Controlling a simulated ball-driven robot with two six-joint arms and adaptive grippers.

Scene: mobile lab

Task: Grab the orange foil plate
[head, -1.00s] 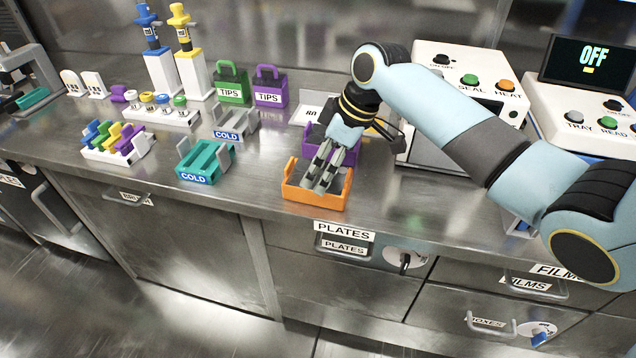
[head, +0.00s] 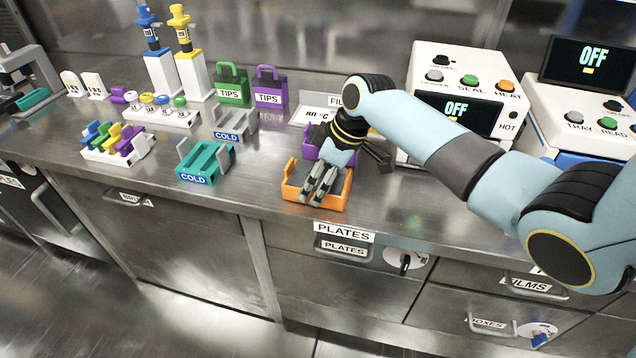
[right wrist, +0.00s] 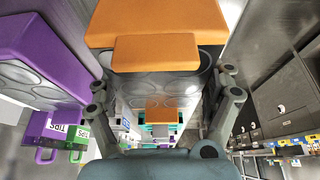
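The orange foil plate (head: 315,207) lies near the counter's front edge, above the PLATES drawer, in the head view. My right gripper (head: 322,198) points down over it, its grey fingers hiding part of its middle. In the right wrist view the plate (right wrist: 158,22) is large and close at the top, with grey round wells below its orange wall. My right gripper's fingers (right wrist: 165,90) are spread to the left and right of the plate. I cannot tell whether they touch it. My left gripper is not in view.
A purple plate (head: 311,151) stands right behind the orange one and is partly hidden. A teal COLD holder (head: 205,165) stands to the left, with free counter between. A white sealer with buttons (head: 455,92) stands behind on the right.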

